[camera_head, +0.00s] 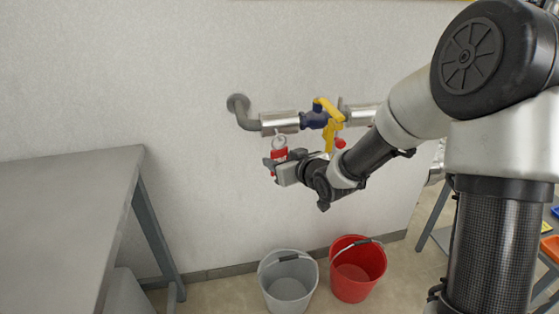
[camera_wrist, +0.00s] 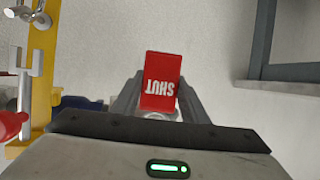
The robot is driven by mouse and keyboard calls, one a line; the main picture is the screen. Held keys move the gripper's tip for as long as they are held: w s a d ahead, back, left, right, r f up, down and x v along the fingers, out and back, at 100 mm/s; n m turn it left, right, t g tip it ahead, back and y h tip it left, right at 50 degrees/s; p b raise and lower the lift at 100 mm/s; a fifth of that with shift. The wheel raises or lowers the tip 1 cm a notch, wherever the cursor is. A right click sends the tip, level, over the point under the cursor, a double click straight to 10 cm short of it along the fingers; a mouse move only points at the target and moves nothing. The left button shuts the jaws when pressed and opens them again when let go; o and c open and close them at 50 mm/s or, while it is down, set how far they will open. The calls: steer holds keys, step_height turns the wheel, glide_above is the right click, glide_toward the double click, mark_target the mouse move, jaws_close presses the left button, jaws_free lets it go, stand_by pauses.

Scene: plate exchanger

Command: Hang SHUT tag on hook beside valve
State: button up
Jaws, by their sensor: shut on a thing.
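The red SHUT tag (camera_wrist: 160,80) is held between the fingers of my gripper (camera_wrist: 160,105), and its lettering appears upside down in the wrist view. In the head view the tag (camera_head: 279,155) shows at my gripper (camera_head: 277,168), just below the pipe, with a pale ring at its top. The valve (camera_head: 313,120) has a dark blue body and a yellow handle (camera_head: 328,124), to the right of the tag. A red knob-like piece (camera_head: 340,143) is beside the handle. In the wrist view, a small metal fork-shaped piece (camera_wrist: 27,75) stands beside the yellow part; I cannot tell whether it is the hook.
A metal pipe (camera_head: 279,122) runs along the wall behind my gripper. A grey bucket (camera_head: 288,285) and a red bucket (camera_head: 357,270) stand on the floor below. A grey table (camera_head: 60,210) is at the left. The wall between table and pipe is clear.

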steer(key=o, duration=1.1)
